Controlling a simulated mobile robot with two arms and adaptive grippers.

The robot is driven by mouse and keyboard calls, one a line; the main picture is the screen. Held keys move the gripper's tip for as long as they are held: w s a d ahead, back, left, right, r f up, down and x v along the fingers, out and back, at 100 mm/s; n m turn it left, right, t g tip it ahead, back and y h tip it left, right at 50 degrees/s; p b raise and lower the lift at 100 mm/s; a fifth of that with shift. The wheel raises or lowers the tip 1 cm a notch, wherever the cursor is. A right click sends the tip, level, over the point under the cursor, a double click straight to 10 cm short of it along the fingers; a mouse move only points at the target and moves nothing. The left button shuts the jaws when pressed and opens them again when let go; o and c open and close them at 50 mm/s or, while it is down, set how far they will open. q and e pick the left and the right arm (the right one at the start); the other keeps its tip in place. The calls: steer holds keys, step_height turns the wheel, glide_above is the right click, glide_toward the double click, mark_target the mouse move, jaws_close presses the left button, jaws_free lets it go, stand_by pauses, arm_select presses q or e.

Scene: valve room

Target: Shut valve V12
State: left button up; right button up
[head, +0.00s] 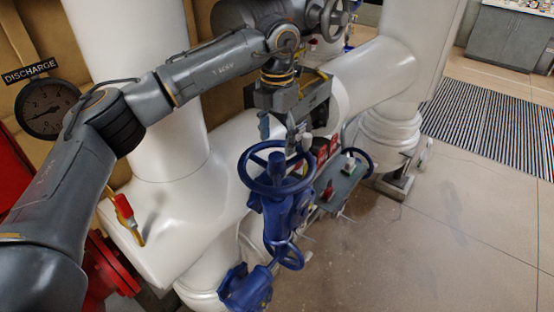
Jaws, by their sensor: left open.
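A blue valve with a round handwheel (275,188) stands in the middle of the head view, on the white pipework. I cannot read a V12 label on it. My left gripper (281,134) is open and points down just above the far side of the handwheel's rim. Nothing shows between its fingers, and I cannot tell whether they touch the wheel. A second, smaller blue wheel (291,257) shows lower on the same assembly. My right gripper is not in view.
Thick white pipes (375,72) run behind the valve. A grey box with a red knob (328,190) sits right of it. A discharge gauge (47,107) and a yellow lever with a red grip (123,206) are at left. Clear floor (440,240) lies at right.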

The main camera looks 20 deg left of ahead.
arm_select(q)
steer(key=n, duration=0.7)
steer(key=shift+b, duration=0.4)
steer(key=n, duration=0.6)
steer(key=shift+n+b, duration=0.3)
steer(key=shift+b, duration=0.1)
